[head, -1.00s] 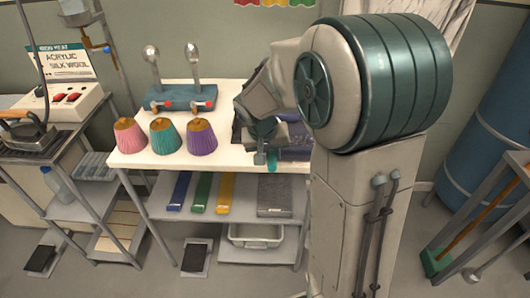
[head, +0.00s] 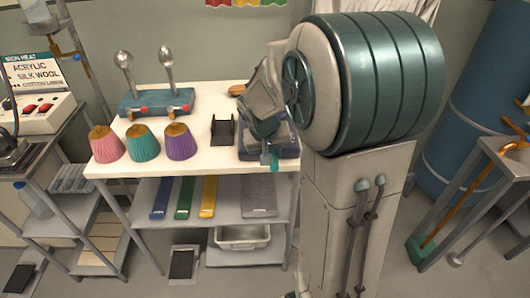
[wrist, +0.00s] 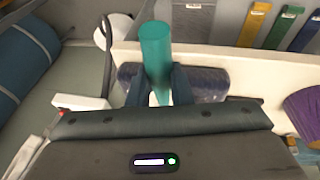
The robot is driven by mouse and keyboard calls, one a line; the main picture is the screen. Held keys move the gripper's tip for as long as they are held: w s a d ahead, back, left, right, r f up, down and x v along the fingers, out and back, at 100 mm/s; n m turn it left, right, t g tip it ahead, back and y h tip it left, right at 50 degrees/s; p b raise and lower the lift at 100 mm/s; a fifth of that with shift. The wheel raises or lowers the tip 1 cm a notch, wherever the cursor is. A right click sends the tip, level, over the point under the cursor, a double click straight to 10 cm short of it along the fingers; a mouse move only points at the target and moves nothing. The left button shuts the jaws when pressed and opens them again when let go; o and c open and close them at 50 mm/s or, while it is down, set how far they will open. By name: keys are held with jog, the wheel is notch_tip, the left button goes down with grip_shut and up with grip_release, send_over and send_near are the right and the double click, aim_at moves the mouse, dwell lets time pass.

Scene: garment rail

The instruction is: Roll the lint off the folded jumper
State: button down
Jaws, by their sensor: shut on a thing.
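The folded jumper (head: 286,137) is a dark purple-blue bundle at the right end of the white table, partly hidden behind my gripper (head: 268,156). In the wrist view the jumper (wrist: 207,84) shows beyond and beside the fingers. My gripper (wrist: 158,88) is shut on a teal cylindrical handle (wrist: 156,45), which looks like the lint roller's. The handle's teal end (head: 274,164) also shows below the gripper in the head view. The roller's sticky part is mostly hidden, so I cannot tell whether it touches the jumper. No lint can be made out.
A black cradle (head: 223,130) stands left of the jumper, with a brown oval object (head: 237,90) behind it. Pink, teal and purple (head: 180,142) fluted shades line the table's front left. A teal stand with two metal spoon-like uprights (head: 157,101) is behind them.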

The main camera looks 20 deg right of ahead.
jog(key=shift+s+d, duration=1.3)
jog(key=shift+d, duration=2.65)
jog(key=shift+w+a+b, duration=1.25)
jog(key=shift+w+a, duration=0.1)
jog(key=shift+a, duration=2.8)
jog(key=shift+w+a+b, duration=1.2)
jog(key=shift+w+a, duration=0.15)
jog(key=shift+a, duration=2.8)
jog(key=s+d, duration=0.2)
jog(key=d, duration=0.6)
jog(key=s+d, duration=0.3)
jog(key=d, duration=0.5)
jog(key=shift+s+d+f+b, duration=0.2)
jog(key=shift+d+b, duration=0.1)
jog(key=shift+b, duration=0.05)
